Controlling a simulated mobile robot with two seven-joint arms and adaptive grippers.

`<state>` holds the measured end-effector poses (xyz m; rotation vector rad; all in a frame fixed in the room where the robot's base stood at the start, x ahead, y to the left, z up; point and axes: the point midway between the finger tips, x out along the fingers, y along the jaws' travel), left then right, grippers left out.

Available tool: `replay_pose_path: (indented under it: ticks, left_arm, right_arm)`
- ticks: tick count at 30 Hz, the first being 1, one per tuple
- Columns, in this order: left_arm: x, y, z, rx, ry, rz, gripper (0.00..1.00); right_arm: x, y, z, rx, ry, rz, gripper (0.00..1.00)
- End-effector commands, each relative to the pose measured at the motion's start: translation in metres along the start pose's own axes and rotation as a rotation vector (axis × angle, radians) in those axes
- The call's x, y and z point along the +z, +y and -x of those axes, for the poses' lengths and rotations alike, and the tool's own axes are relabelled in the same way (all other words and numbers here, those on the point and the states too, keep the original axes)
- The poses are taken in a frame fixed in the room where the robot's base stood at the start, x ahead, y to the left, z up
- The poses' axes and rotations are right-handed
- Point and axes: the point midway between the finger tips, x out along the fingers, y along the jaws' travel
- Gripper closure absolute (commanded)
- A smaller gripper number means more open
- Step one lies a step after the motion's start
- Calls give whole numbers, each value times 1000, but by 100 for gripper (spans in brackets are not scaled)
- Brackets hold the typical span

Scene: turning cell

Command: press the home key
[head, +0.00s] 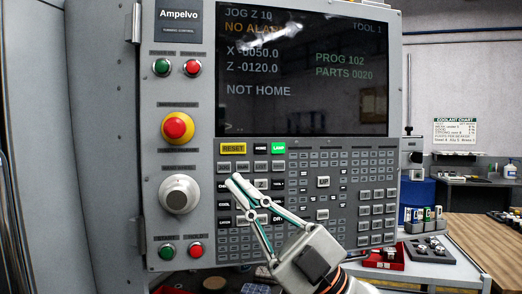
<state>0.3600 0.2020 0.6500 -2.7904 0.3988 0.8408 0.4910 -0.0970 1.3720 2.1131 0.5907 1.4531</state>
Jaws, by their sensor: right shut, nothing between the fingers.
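The home key (261,148) is a small black key in the top row of the control panel, between the yellow RESET key (232,148) and the lit green LAMP key (279,148). My right gripper (236,181) is shut and empty. Its fingertips are in front of the keypad, below and left of the home key in the picture. I cannot tell whether they touch the panel. The fingers cover some lower keys; the home key is uncovered. The screen (300,110) reads NOT HOME, X -0050.0 and Z -0120.0. My left gripper is not in view.
A red emergency stop (177,127) and a round grey knob (179,194) stick out left of the keypad. Green and red buttons sit above and below them. At right are a table with a red tray (385,261), a blue container (416,192) and a wooden bench (487,246).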

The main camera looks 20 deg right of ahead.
Motion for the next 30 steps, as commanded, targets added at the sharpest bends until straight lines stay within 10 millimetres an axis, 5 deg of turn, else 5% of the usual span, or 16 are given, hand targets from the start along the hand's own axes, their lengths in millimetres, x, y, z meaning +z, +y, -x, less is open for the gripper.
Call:
replay_pose_path:
  ticks: [3, 9, 17, 23, 30]
  left_arm:
    - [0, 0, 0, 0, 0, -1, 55]
    - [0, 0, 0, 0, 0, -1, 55]
    - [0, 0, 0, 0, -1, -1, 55]
    - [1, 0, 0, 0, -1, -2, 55]
    - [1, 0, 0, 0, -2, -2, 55]
  right_arm:
    - [-31, -17, -22, -160, 115, 15, 100]
    - [-58, -48, -38, -453, 197, 46, 100]
    - [-50, -67, -37, -810, 96, 114, 100]
    - [-22, -49, -30, -1000, -131, 174, 100]
    - [10, 13, -21, -1064, -509, 219, 100]
